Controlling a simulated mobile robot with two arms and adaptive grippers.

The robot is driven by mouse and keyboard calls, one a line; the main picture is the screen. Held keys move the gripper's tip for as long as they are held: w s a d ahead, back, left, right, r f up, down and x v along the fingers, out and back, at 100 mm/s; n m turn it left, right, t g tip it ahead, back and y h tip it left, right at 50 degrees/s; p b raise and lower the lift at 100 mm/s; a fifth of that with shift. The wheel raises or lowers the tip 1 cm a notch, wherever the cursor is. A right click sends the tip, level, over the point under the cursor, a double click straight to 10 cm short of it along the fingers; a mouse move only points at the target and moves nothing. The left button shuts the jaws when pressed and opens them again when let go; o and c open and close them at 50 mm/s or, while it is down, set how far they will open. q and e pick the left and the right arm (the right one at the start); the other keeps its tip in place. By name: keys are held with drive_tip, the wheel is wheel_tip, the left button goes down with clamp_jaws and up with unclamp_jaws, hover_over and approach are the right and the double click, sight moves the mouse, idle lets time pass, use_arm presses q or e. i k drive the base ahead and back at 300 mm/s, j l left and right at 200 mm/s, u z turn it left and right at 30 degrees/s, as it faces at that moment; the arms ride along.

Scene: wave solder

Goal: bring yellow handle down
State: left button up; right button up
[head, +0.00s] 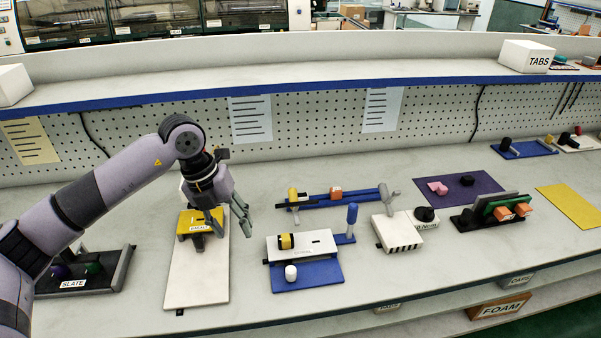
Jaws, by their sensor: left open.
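My left gripper (231,223) is open, fingers pointing down, just right of the yellow part and above the board's right edge. I cannot tell whether a finger touches the yellow part. No object shows between the fingers. My right gripper is out of view.
A slate tray (120,280) lies to the left. To the right are a blue base (318,279) with a white slotted block and upright blue handle (352,216), a blue rail (352,199) behind, and a white vented box (400,235). The shelf edge (330,87) runs above.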

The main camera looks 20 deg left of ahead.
sight(294, 204)
drive_tip(key=i, duration=1)
